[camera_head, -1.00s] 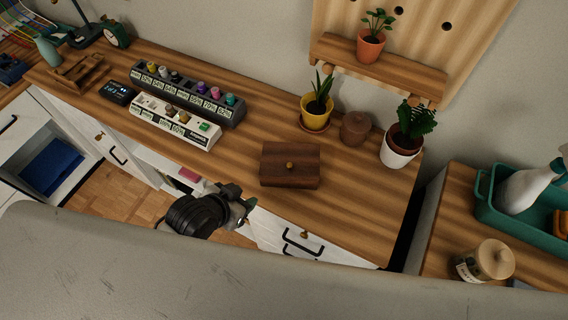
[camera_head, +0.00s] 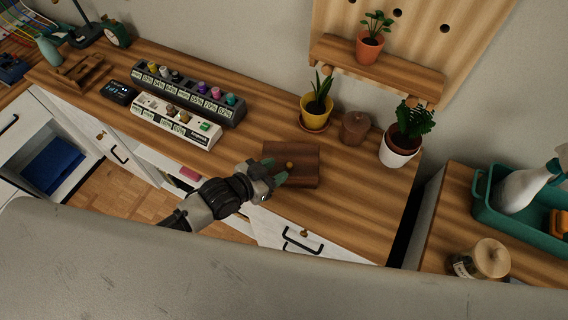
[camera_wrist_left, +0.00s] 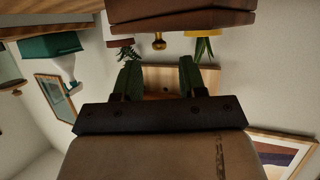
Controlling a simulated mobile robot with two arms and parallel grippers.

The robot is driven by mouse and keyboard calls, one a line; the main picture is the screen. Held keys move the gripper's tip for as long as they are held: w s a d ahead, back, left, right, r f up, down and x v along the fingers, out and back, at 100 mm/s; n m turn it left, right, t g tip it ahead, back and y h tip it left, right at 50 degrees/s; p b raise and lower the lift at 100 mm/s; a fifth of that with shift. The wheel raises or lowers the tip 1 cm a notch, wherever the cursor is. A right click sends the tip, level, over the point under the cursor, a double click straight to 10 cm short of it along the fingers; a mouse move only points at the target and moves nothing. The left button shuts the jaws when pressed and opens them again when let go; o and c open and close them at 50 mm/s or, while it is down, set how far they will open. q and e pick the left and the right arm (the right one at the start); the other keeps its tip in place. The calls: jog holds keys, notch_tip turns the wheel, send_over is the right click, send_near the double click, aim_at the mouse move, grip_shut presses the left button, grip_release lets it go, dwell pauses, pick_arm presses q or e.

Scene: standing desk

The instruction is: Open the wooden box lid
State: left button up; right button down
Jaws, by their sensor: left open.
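The dark wooden box (camera_head: 306,158) sits shut on the wooden desk, with a small brass knob (camera_head: 289,165) on it. My left gripper (camera_head: 274,178) is at the box's near left side, just short of the knob, and partly covers the box's near left corner. In the left wrist view its two green fingers (camera_wrist_left: 160,78) are spread with nothing between them. The box (camera_wrist_left: 180,17) shows at the top of that view, and its knob (camera_wrist_left: 159,41) lies beyond the fingertips, apart from them. My right gripper is not in view.
A yellow potted plant (camera_head: 316,112), a round brown pot (camera_head: 355,127) and a white potted plant (camera_head: 397,150) stand behind the box. Racks of labelled bottles (camera_head: 190,92) stand to its left. The desk right of the box is clear.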

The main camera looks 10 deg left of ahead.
aim_at(289, 164)
pick_arm(q)
jog(key=shift+x, duration=1.8)
grip_shut()
